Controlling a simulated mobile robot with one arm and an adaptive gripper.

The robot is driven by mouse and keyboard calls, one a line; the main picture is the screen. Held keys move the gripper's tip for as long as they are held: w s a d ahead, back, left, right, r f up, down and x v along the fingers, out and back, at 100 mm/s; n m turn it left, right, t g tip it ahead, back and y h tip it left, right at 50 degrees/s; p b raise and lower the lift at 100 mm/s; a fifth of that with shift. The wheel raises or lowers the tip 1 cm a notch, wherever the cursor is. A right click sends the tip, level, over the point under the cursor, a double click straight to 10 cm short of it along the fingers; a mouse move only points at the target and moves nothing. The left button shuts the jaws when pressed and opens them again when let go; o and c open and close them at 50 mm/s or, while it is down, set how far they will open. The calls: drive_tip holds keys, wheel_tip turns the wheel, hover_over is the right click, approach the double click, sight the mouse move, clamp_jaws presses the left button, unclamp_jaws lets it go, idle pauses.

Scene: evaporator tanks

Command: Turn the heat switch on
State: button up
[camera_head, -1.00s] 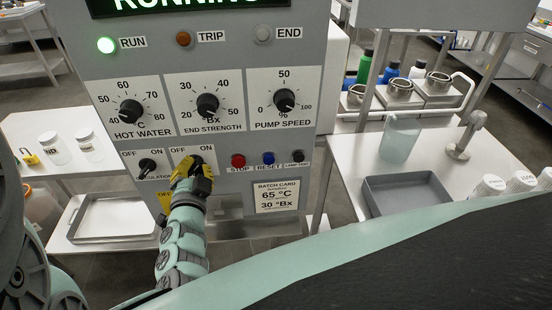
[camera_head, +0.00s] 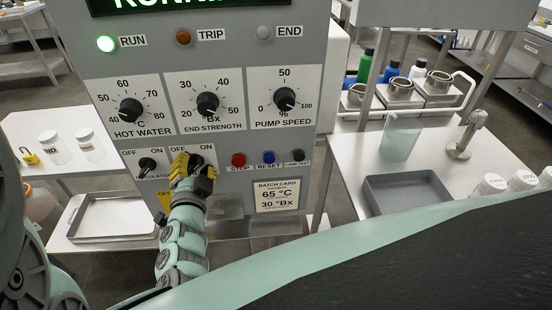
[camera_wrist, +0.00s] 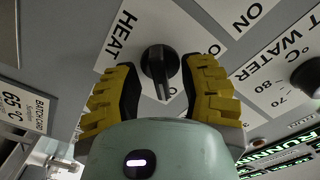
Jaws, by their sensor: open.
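The heat switch (camera_wrist: 160,66) is a black rotary knob on a white plate lettered HEAT in the wrist view. It sits between the two yellow-padded fingers of my gripper (camera_wrist: 163,95), which are spread with a gap around the knob. In the head view my gripper (camera_head: 194,166) is at the panel in front of the right-hand OFF/ON plate and hides most of that switch. I cannot tell the heat knob's exact setting.
The stop (camera_head: 239,160), reset (camera_head: 268,158) and lamp test (camera_head: 298,156) buttons are close to the right of my gripper. Three dials stand above, and the RUN lamp (camera_head: 106,44) glows green. A batch card (camera_head: 277,196) is at lower right. Tables flank the panel.

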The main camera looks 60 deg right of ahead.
sight(186, 123)
drive_tip(key=shift+r, duration=0.1)
drive_tip(key=shift+s+d+r, duration=0.15)
drive_tip(key=shift+r, duration=1.2)
drive_tip(key=shift+a+r, duration=0.2)
drive_tip(key=shift+r, duration=0.05)
drive_tip(key=shift+d+r, duration=0.15)
drive_tip(key=shift+r, duration=3.15)
